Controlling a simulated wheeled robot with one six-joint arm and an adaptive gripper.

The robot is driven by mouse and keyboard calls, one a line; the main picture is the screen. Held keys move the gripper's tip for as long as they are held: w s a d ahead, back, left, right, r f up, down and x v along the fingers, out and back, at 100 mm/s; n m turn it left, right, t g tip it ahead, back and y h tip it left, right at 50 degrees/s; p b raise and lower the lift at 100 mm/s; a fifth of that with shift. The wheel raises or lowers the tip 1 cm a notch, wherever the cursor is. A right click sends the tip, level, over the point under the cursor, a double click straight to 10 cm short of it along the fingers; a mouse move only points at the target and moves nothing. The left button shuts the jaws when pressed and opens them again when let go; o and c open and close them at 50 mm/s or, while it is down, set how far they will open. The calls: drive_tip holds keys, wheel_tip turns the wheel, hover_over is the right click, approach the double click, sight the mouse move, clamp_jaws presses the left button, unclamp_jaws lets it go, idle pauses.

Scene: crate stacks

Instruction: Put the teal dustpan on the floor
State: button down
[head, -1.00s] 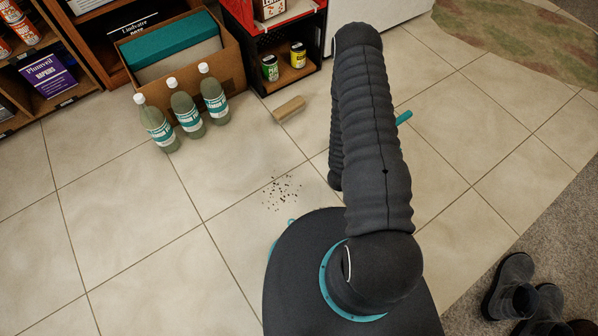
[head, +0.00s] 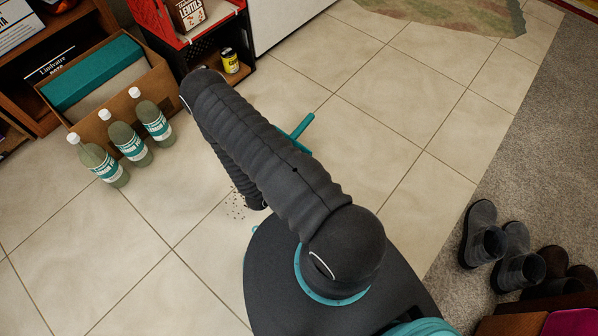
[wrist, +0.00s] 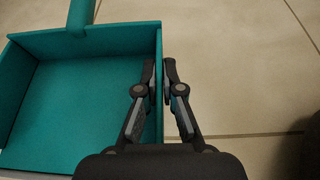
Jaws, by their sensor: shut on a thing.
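The teal dustpan fills the left of the wrist view (wrist: 85,95), with its open tray facing up and its handle (wrist: 81,15) at the top. My gripper (wrist: 159,72) is shut on the dustpan's right side wall, one finger inside the tray and one outside. My arm hides the rest of the dustpan and my gripper there. I cannot tell how high the dustpan is above the tiled floor (head: 370,115).
Several dark crumbs (head: 237,205) lie on the tiles left of my arm. Green bottles (head: 122,140) stand by a cardboard box (head: 165,85) at the left. Dark boots (head: 482,235) stand on grey carpet at the right. Tiles right of my arm are clear.

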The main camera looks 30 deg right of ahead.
drive_tip(key=shift+a+f+b, duration=0.1)
drive_tip(key=shift+f+b, duration=0.2)
drive_tip(key=shift+f, duration=1.8)
drive_tip(key=shift+f, duration=0.1)
drive_tip(key=shift+f, duration=0.1)
drive_tip(key=c, duration=1.3)
unclamp_jaws()
